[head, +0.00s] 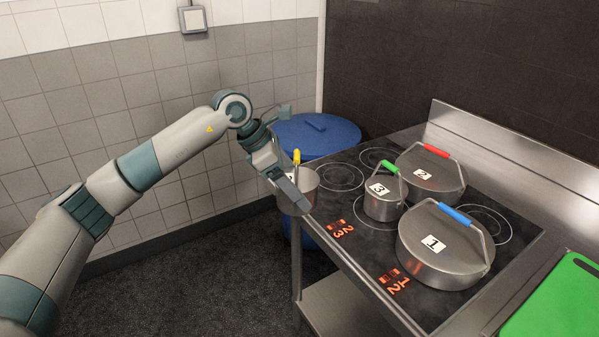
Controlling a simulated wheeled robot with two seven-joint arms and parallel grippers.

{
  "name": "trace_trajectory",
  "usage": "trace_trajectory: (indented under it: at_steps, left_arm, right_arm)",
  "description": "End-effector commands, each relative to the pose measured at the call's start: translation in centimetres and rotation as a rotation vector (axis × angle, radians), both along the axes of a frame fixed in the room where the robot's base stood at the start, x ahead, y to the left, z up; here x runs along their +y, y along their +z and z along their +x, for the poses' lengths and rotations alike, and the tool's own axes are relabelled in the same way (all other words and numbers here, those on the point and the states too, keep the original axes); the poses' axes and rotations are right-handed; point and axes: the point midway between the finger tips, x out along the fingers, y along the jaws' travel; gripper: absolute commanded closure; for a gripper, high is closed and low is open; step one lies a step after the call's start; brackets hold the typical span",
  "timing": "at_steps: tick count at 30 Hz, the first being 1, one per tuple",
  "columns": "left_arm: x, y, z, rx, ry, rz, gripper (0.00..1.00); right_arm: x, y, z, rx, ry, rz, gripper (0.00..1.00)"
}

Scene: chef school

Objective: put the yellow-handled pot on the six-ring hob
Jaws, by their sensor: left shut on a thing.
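The yellow-handled pot (306,181) is a small steel pot at the left edge of the hob, partly behind my left gripper. My left gripper (293,180) is shut on it near the yellow handle (296,157). I cannot tell whether the pot touches the hob or hangs just beside or above its edge. The six-ring hob (358,238) has a black top with pale rings. My right gripper is not in view.
On the hob stand a red-handled pot marked 2 (446,178), a small green-handled pot marked 3 (383,207) and a large blue-handled pot marked 1 (436,268). A ring at the back left (340,177) is bare. A blue lidded bin (335,143) stands behind; a green board (557,305) lies right.

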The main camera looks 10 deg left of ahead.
Motion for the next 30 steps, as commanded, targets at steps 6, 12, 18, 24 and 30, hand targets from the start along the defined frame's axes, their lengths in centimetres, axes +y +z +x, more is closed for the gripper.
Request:
trace_trajectory:
  at_steps: [6, 12, 18, 24, 30]
  left_arm:
    - [0.2, -2.3, -3.6, 0.005, -0.288, -0.001, 0.54]
    - [0.6, -4.5, -8.3, 0.004, -0.668, -0.001, 0.54]
    - [1.4, -6.4, -13.9, 0.004, -1.121, -0.001, 0.54]
    - [3.1, -7.6, -19.5, 0.004, -1.586, 0.0, 0.54]
    - [4.5, -8.1, -22.9, 0.0, -1.876, 0.001, 0.54]
  right_arm:
    - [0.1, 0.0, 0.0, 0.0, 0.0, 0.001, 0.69]
    - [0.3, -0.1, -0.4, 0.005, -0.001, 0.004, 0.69]
    - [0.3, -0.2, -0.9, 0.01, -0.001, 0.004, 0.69]
    - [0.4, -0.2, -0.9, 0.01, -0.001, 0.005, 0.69]
    - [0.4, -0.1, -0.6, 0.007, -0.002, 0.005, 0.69]
